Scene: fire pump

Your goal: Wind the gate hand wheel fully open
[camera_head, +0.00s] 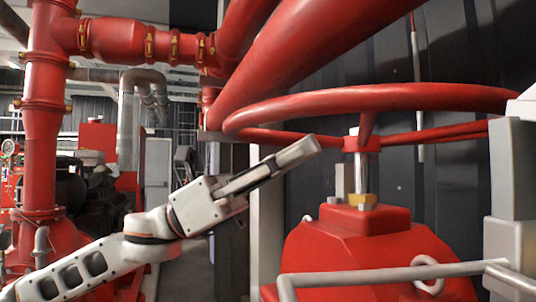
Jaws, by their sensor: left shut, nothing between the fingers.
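The gate hand wheel (375,97) is a large red ring with spokes, lying roughly flat across the right half of the head view. Its hub sits on a bright metal stem (362,172) above a red valve body (365,250) with a yellow collar. My left gripper (303,149) comes in from the lower left and points up to the right. Its fingers are together with nothing between them. The fingertips appear just below the wheel's rim, left of the stem. I cannot tell whether they touch the wheel. My right gripper is not in view.
A thick red pipe (315,55) runs diagonally above the wheel. A vertical red pipe (42,130) stands at the left, with dark machinery (85,190) behind it. A grey rail (385,275) crosses in front of the valve body. Grey-white blocks (512,170) stand at the right edge.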

